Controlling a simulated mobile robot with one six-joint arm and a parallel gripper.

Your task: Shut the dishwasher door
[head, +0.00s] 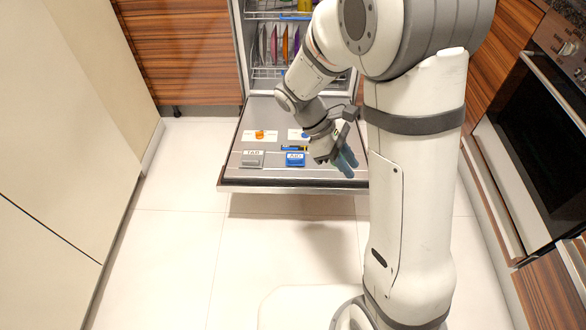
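The dishwasher door (229,174) is folded down and lies open, about flat above the floor, its inner side facing up. The dishwasher (241,60) behind it shows racks with coloured plates (284,45). My gripper (347,164) is over the right part of the door, near its front edge, with its fingers pointing down and to the right. I cannot tell whether it touches the door. The fingers look small and overlap, so their opening is unclear. My arm hides the door's right side and part of the dishwasher.
On the door are an orange knob (260,134), a grey tab (252,159) and a blue tab (295,159). Pale cabinets (50,130) stand at left, an oven (535,140) at right. The tiled floor (170,250) in front of the door is clear.

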